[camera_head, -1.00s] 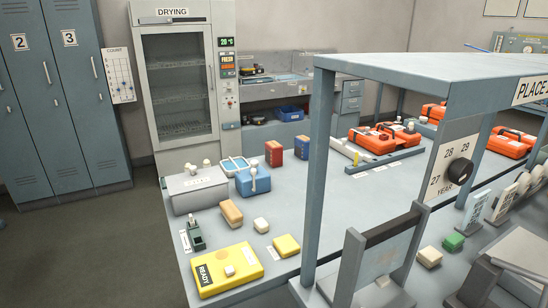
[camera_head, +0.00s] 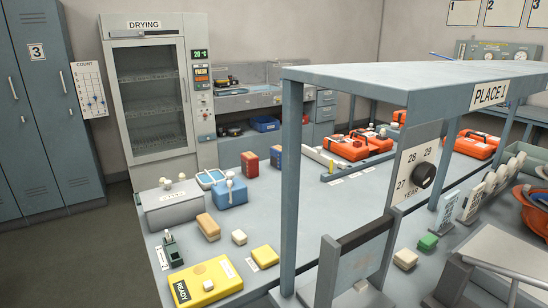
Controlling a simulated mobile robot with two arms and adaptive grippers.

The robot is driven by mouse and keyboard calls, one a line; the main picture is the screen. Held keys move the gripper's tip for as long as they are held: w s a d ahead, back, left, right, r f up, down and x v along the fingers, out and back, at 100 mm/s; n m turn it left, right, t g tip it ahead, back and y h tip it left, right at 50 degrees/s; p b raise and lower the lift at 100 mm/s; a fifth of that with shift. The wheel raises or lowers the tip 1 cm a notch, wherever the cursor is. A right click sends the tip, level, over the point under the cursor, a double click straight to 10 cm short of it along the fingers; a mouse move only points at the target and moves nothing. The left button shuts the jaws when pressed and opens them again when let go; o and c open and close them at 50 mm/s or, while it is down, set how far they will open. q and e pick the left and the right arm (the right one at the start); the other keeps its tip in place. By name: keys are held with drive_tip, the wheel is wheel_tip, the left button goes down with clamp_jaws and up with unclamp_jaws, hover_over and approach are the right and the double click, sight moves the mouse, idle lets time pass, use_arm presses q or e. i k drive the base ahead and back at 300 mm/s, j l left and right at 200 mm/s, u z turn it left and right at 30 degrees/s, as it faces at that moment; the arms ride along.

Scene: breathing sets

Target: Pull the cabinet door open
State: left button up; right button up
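The drying cabinet (camera_head: 158,90) stands against the back wall at the upper left, under a DRYING sign. Its framed glass door (camera_head: 149,98) looks closed, with wire shelves showing through the glass. A dark horizontal bar (camera_head: 148,34) sits at the top of the cabinet front, and a small handle-like part shows at the door's right side. Blue-grey lockers (camera_head: 40,120) with upright handles stand at the left edge; their doors look closed. Neither of my grippers is in view.
A grey table (camera_head: 260,215) fills the middle, with a grey box (camera_head: 173,207), a blue box (camera_head: 230,193) and a yellow READY case (camera_head: 206,283) on it. A framed PLACE 1 stand (camera_head: 290,180) rises at the right. Floor (camera_head: 75,255) is clear at the lower left.

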sight(108, 46)
drive_tip(key=j+u, duration=0.15)
drive_tip(key=u, duration=0.15)
drive_tip(key=j+u, duration=0.1)
drive_tip(key=u, duration=0.25)
drive_tip(key=i+j+u, duration=0.3)
drive_tip(key=i+j, duration=0.25)
drive_tip(key=j, duration=0.3)
drive_tip(key=i+j+u, duration=0.35)
drive_tip(key=i+j, duration=0.3)
drive_tip(key=i+z, duration=0.1)
drive_tip(key=i, duration=0.6)
drive_tip(key=i+j+z, duration=0.1)
drive_tip(key=i, duration=0.6)
drive_tip(key=i+j+z, duration=0.1)
drive_tip(key=i, duration=0.6)
drive_tip(key=i+z, duration=0.3)
drive_tip(key=i, duration=0.15)
drive_tip(key=i+z, duration=0.25)
drive_tip(key=i, duration=0.2)
drive_tip(key=i+j+z, duration=0.15)
drive_tip(key=i+z, duration=0.15)
drive_tip(key=i+j+z, duration=0.25)
drive_tip(key=i, duration=0.3)
drive_tip(key=i+l+z, duration=0.15)
drive_tip(key=i+z, duration=0.75)
